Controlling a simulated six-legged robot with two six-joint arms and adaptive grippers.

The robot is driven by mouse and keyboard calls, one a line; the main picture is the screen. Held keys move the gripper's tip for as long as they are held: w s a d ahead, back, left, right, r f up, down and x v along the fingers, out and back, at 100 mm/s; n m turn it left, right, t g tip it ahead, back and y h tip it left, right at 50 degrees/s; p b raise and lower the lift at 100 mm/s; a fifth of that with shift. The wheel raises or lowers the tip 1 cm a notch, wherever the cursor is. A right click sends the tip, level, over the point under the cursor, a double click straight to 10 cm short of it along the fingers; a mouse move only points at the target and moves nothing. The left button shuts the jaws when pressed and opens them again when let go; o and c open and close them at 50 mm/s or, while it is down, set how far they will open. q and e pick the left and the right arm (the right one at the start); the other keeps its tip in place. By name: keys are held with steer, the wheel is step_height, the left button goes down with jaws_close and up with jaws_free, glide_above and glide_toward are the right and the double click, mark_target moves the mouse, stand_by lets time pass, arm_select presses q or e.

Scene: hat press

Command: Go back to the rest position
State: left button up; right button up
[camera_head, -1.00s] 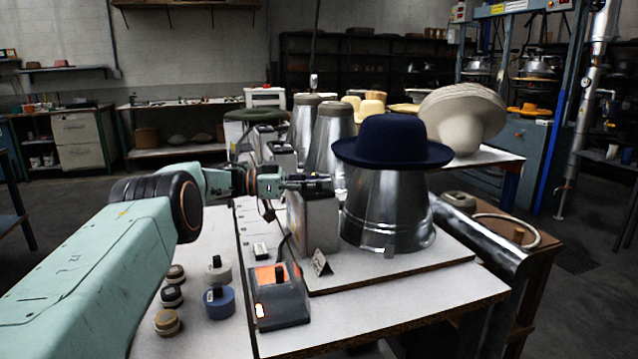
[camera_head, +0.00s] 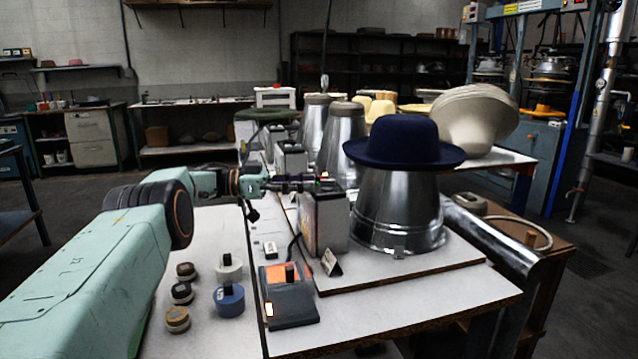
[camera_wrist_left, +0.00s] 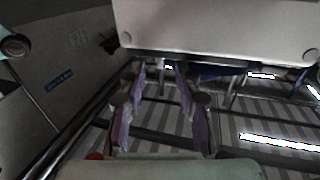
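My left gripper (camera_head: 318,183) is just above the top of a grey box (camera_head: 325,224) that stands beside a metal cone. In the left wrist view its two purplish fingers (camera_wrist_left: 160,82) are apart with nothing seen between them. A pale panel fills the top of that view, in front of the fingertips. A dark blue hat (camera_head: 405,142) sits on the shiny metal cone (camera_head: 398,212), to the right of the gripper. A small red light shows near the gripper's tip. My right gripper is in neither view.
A switch unit with an orange top (camera_head: 289,300) stands on the white table (camera_head: 420,315). Several small round pots, including a blue one (camera_head: 229,299), stand to its left. More cones stand behind. A metal pipe (camera_head: 495,236) runs along the table's right side.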

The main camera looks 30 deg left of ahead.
arm_select(q)
steer(key=shift+s+a, duration=0.35)
steer(key=shift+a, duration=0.1)
steer(key=shift+r, duration=0.1)
